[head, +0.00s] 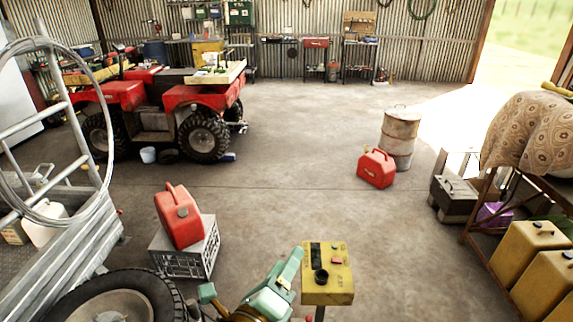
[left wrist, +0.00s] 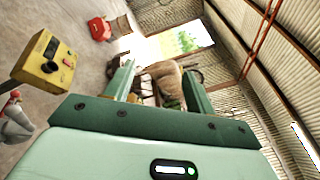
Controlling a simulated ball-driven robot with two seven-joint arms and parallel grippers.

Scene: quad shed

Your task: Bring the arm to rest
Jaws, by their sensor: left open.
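My left gripper (head: 285,270) is mint green and shows at the bottom middle of the head view, beside a yellow control box. In the left wrist view its two green fingers (left wrist: 158,85) stand apart with nothing held between them. Beyond the fingers, a patterned cloth and the bright doorway show in the distance. The rest of the left arm is mostly cut off by the bottom edge of the head view. My right gripper cannot be made out in either view.
The yellow control box (head: 327,290) stands close to the right of my left gripper. A red jerrycan (head: 180,217) sits on a grey crate (head: 207,258). A ladder trailer (head: 75,245) is at left, yellow cans (head: 530,250) at right.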

